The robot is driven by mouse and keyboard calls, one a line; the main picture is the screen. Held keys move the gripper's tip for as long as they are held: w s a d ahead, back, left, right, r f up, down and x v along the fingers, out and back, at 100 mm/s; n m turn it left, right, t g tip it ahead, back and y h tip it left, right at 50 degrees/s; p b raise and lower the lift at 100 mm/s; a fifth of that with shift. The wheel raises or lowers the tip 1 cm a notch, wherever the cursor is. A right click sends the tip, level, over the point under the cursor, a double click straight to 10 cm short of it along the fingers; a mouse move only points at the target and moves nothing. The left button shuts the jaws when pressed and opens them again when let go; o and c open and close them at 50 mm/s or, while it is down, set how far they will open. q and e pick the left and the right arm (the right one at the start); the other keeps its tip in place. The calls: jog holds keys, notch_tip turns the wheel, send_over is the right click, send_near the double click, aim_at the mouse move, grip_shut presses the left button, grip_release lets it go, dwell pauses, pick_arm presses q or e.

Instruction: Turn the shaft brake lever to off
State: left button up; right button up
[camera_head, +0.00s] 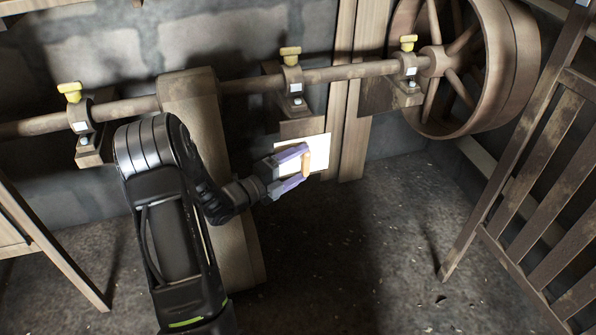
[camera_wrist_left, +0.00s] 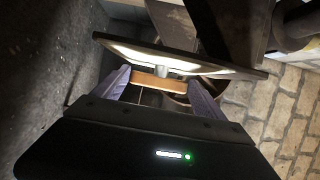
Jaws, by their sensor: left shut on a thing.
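The shaft brake lever has a wooden handle (camera_head: 306,165) in front of a pale plate (camera_head: 316,150) on the wall below the shaft. My left gripper (camera_head: 300,167) comes in from the left and is shut on this handle. In the left wrist view the orange-brown handle (camera_wrist_left: 158,82) lies crosswise between the two purple-grey fingers of my left gripper (camera_wrist_left: 160,88). The edge of the plate (camera_wrist_left: 180,56) shows just beyond it. Any marking for off cannot be read. My right gripper is not in view.
A long shaft (camera_head: 340,72) runs along the block wall through several bearings with yellow caps. A large spoked wheel (camera_head: 512,70) is at the right end. A wooden slatted gate (camera_head: 535,185) stands at the right. The floor (camera_head: 370,260) in the middle is clear.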

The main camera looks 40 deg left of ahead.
pick_arm(q)
jog(key=shift+f+t, duration=0.1)
jog(key=shift+t, duration=0.2)
jog(key=o, duration=1.3)
jog(key=shift+s+a, duration=0.2)
jog(key=shift+s, duration=0.35)
jog(key=s+a+p, duration=0.1)
jog(key=s, duration=0.5)
jog(key=shift+s+a, duration=0.15)
jog(key=shift+s, duration=0.1)
